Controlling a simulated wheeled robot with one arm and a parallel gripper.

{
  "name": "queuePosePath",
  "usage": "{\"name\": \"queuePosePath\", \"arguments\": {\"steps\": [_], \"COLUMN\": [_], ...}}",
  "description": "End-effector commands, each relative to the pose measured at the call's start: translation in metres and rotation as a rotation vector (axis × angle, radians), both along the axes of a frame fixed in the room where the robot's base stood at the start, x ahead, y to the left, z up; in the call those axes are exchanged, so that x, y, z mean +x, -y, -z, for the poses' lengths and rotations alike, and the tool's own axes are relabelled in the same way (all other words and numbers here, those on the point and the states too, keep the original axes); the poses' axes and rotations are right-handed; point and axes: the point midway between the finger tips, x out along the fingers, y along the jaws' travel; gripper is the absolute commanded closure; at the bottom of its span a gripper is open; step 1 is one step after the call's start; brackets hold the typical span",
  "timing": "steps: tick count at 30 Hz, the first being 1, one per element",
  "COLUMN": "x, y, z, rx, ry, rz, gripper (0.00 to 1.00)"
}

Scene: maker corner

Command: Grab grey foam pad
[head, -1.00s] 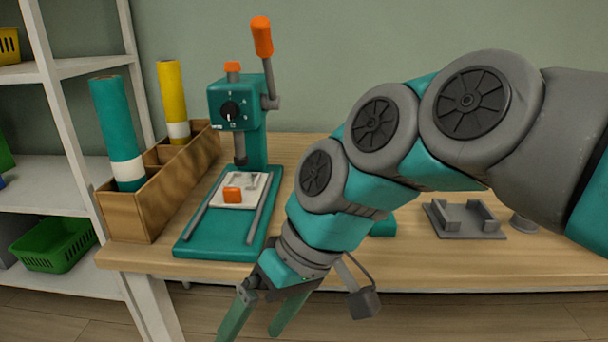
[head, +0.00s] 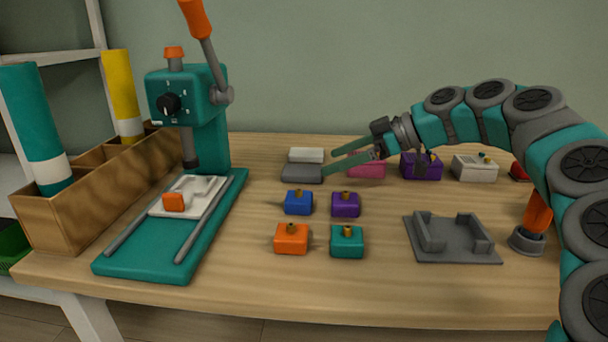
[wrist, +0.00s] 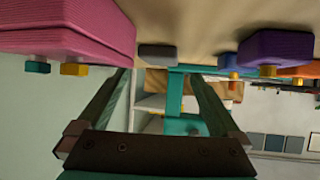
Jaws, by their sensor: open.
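The grey foam pad (head: 301,174) is a flat grey block on the table, just in front of a white block (head: 306,155). It also shows in the wrist view (wrist: 157,52), ahead between the fingers near the top. My gripper (head: 329,164) is open and empty, reaching in from the right with its fingertips close to the pad's right side. In the wrist view my gripper (wrist: 160,75) has its two fingers spread, with the pad beyond the tips. I cannot tell whether a fingertip touches the pad.
A pink block (head: 366,171) lies close to the fingers, large in the wrist view (wrist: 70,30). Blue (head: 298,203), purple (head: 345,205), orange (head: 291,240) and teal (head: 347,242) knobbed blocks stand in front. The teal press (head: 212,145) is left; a grey holder (head: 455,252) is front right.

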Motion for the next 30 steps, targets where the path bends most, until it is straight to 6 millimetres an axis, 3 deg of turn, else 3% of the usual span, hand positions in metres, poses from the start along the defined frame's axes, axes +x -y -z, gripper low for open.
{"name": "queuePosePath", "arguments": {"steps": [18, 25, 30], "x": [0.011, 0.013, 0.013], "y": [-0.061, -0.063, -0.063], "z": [0.027, 0.028, 0.028], "rx": [0.000, 0.000, 0.000], "ry": [-0.003, 0.000, -0.001], "rz": [-0.003, 0.000, 0.000], "gripper": [0.00, 0.00, 0.18]}}
